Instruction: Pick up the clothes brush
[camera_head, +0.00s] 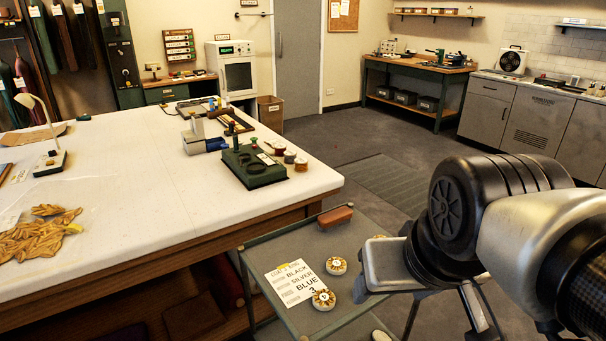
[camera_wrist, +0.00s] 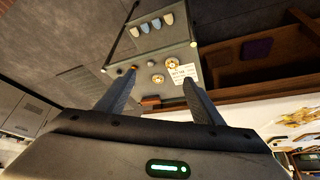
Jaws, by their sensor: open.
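The clothes brush looks to be the reddish-brown oblong block (camera_head: 336,215) at the far edge of the grey trolley top (camera_head: 262,252). It also shows in the wrist view as a small brown block (camera_wrist: 150,101), low between the fingers. My gripper (camera_wrist: 160,78) is open and empty, its two dark fingers spread apart. It is some way off the trolley and touches nothing. In the head view my arm fills the right side and covers part of the trolley.
The large white table (camera_head: 120,200) stands close on the left. Open floor lies behind the trolley.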

